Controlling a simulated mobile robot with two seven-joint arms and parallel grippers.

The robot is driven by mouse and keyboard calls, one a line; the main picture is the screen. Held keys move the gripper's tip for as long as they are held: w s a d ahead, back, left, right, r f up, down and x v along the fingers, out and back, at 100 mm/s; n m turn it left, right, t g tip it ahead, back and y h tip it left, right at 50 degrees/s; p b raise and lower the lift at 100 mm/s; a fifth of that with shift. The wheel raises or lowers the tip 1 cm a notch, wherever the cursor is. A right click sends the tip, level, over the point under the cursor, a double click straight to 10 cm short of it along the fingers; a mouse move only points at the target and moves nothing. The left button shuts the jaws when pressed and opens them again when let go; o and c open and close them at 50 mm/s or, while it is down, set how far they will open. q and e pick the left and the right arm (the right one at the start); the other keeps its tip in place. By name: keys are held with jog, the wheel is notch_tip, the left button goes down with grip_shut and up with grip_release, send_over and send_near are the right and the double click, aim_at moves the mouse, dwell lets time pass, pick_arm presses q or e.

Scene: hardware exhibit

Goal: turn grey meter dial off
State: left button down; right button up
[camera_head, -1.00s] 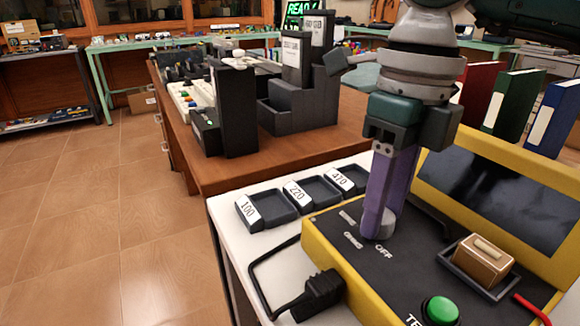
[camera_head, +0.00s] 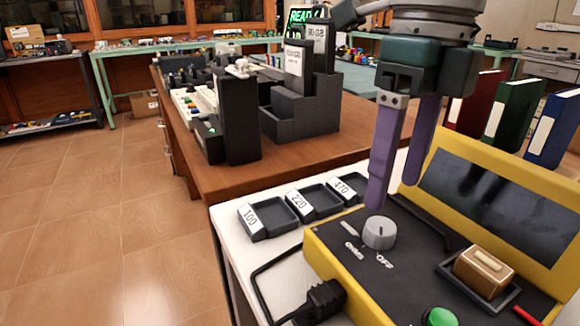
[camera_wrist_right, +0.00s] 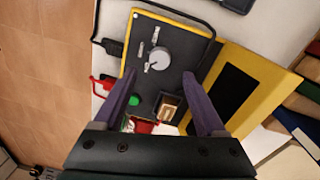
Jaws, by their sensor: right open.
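The grey meter dial (camera_head: 379,233) is a round knob on the dark top panel of the yellow-edged meter (camera_head: 408,285). White labels, including OHMS and OFF, lie around it. I cannot tell surely which label its mark points at. My right gripper (camera_head: 394,194) has its purple fingers apart and empty, above the dial and not touching it. In the right wrist view the dial (camera_wrist_right: 159,58) lies just beyond the gap between the open fingertips (camera_wrist_right: 158,74). My left gripper is not in view.
A green button (camera_head: 439,316) and a tan block in a dark holder (camera_head: 483,272) sit on the meter's panel. A black plug and cable (camera_head: 322,300) lie at its left. Labelled trays (camera_head: 268,218) and upright binders (camera_head: 508,108) stand nearby.

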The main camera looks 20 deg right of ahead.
aim_at(387, 224)
jog(key=shift+d+r, duration=0.1)
jog(key=shift+r, duration=2.05)
